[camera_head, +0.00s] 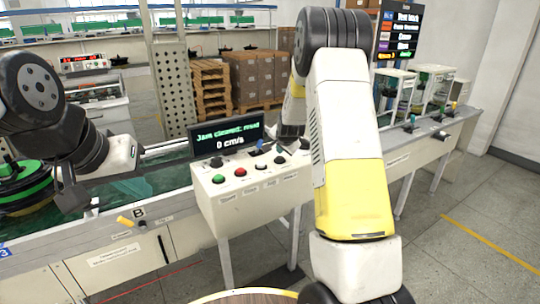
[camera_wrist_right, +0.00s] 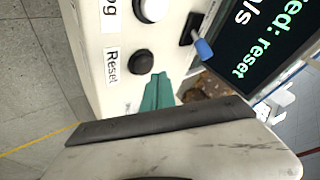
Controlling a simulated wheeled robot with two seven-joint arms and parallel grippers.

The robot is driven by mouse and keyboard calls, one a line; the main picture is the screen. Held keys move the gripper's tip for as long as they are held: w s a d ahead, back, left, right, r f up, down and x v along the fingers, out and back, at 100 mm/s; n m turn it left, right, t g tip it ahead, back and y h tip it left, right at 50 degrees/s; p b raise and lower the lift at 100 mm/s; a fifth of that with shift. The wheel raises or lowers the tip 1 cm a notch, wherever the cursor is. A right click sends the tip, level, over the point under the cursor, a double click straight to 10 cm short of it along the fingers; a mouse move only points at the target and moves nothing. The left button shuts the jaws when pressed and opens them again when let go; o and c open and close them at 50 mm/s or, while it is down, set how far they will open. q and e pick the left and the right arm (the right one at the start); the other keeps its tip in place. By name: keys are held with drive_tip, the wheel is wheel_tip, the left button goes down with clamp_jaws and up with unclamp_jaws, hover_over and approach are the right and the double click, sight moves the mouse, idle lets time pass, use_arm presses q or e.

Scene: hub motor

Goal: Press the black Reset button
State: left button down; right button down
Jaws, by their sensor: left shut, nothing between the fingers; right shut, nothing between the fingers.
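The black Reset button (camera_wrist_right: 141,62) shows in the right wrist view beside its "Reset" label. It is on the cream control box (camera_head: 232,209), which stands in the middle of the head view. My right gripper (camera_wrist_right: 158,82) is shut and empty. Its teal fingertips are close beside the Reset button, on its right in the wrist view. I cannot tell whether they touch the panel. In the head view my right arm hides most of that gripper. My left gripper (camera_head: 134,151) is shut and empty over the conveyor at the left, away from the box.
A white button (camera_wrist_right: 151,8) and a blue-tipped toggle (camera_wrist_right: 203,47) are near the Reset button. Green (camera_head: 218,179) and red (camera_head: 240,172) buttons share the panel. The display (camera_head: 227,138) behind it reads "Jam cleared: reset" and "0 cm/s". A conveyor runs along both sides.

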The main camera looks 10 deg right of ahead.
sight(280, 158)
drive_tip(key=shift+f, duration=0.1)
drive_tip(key=shift+f, duration=0.3)
drive_tip(key=shift+f, duration=0.6)
idle(0.8)
drive_tip(key=shift+r, duration=1)
drive_tip(key=shift+r, duration=0.1)
drive_tip(key=shift+r, duration=2.4)
